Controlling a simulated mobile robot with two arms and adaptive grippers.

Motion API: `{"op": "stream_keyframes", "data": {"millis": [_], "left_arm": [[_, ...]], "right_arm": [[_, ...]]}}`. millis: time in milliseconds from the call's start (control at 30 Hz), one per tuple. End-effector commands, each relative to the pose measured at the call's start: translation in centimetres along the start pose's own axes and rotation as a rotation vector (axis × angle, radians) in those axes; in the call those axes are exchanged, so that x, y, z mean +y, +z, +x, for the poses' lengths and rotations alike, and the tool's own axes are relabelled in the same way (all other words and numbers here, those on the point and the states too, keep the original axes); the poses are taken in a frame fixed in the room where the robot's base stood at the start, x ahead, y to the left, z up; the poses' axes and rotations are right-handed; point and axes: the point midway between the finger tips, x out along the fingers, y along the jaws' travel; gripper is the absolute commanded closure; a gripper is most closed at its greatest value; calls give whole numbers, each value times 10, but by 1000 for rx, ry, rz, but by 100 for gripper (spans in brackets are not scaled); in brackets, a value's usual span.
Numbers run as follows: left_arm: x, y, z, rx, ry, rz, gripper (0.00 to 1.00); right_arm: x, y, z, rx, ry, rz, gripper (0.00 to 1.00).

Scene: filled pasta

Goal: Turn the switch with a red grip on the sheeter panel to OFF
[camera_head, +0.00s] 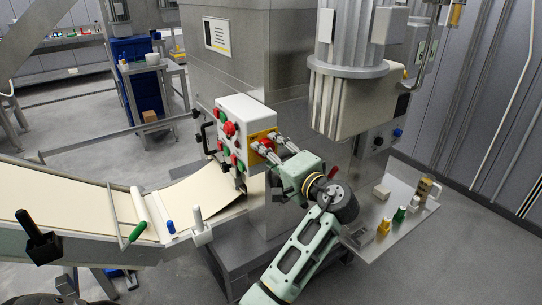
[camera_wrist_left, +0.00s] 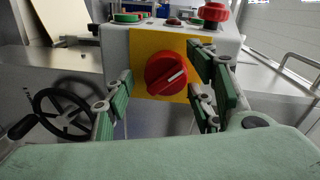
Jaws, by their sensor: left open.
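The switch with a red grip (camera_wrist_left: 167,74) sits on a yellow plate (camera_wrist_left: 143,48) on the side of the white sheeter panel (camera_head: 240,106). Its white mark points right and slightly up in the left wrist view. In the head view the red grip (camera_head: 266,146) is partly hidden by my fingers. My left gripper (camera_head: 268,142) is open in front of the switch. In the left wrist view its green-padded fingers (camera_wrist_left: 161,80) stand on both sides of the grip, with a visible gap on the left; contact on the right cannot be told. My right gripper is not in view.
A red mushroom button (camera_wrist_left: 212,12) and several green and red buttons are on the panel's adjoining face. A black handwheel (camera_wrist_left: 65,113) is at lower left in the wrist view. A conveyor (camera_head: 80,205) runs left of the panel; a steel shelf (camera_head: 375,235) with small items stands right.

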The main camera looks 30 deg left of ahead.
Motion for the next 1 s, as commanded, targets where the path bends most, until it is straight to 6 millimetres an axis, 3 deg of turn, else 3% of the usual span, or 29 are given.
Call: {"op": "stream_keyframes", "data": {"millis": [433, 1000], "left_arm": [[3, 0, -66, 1, 6, 2, 49], [2, 0, -72, -1, 4, 2, 49]], "right_arm": [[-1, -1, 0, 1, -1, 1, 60], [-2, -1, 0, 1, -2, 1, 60]]}}
